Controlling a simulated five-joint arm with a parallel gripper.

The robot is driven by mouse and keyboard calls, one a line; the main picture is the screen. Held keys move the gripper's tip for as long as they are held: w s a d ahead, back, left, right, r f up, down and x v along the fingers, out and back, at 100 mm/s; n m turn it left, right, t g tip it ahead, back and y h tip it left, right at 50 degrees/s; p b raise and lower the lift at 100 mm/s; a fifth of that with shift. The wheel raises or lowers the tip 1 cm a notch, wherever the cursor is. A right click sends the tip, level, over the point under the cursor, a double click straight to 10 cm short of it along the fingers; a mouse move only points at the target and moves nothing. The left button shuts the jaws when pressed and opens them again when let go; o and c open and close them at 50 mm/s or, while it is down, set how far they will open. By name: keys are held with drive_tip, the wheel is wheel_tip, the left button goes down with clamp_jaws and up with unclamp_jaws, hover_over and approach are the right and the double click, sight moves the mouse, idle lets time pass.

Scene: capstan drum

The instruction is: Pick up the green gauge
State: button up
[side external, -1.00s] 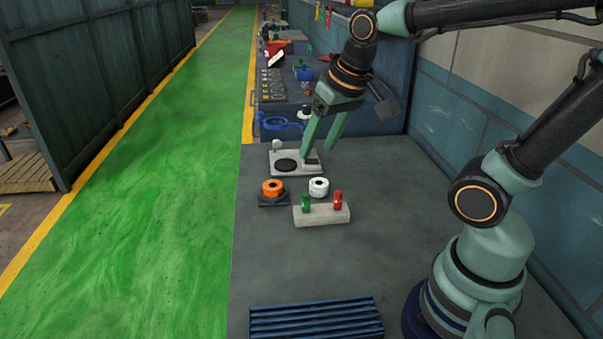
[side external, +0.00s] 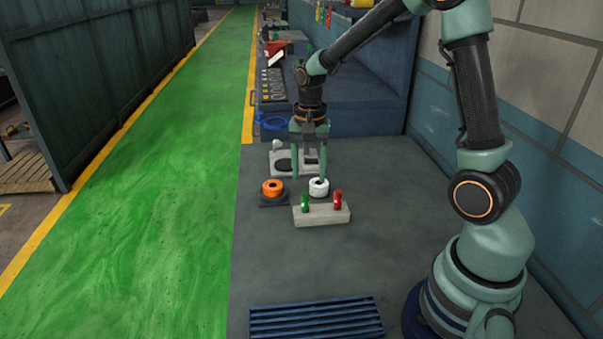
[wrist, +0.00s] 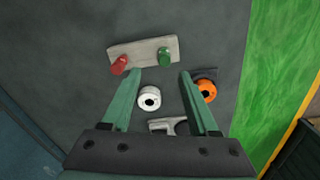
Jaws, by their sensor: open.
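The green gauge (side external: 305,202) is a small green cylinder standing in the left part of a pale block (side external: 322,216). A similar red gauge (side external: 338,199) stands in the right part. In the wrist view the green gauge (wrist: 165,56) is ahead of the fingertips, and the red gauge (wrist: 118,66) is to its left. My gripper (side external: 309,174) points down, open and empty, just behind the block in the side view. In the wrist view its fingers (wrist: 160,74) are spread wide, with the green gauge apart from both.
A white spool (side external: 319,187) stands close behind the block. An orange spool (side external: 273,187) sits on a dark base to the left. A pale fixture with a black disc (side external: 284,165) is behind. A blue ribbed tray (side external: 316,319) lies in front. The bench between is clear.

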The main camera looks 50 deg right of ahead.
sight(306, 194)
drive_tip(key=f, duration=0.8)
drive_tip(key=shift+w+a+f, duration=0.2)
drive_tip(key=shift+w+a, duration=0.05)
drive_tip(key=shift+a, duration=0.05)
clamp_jaws()
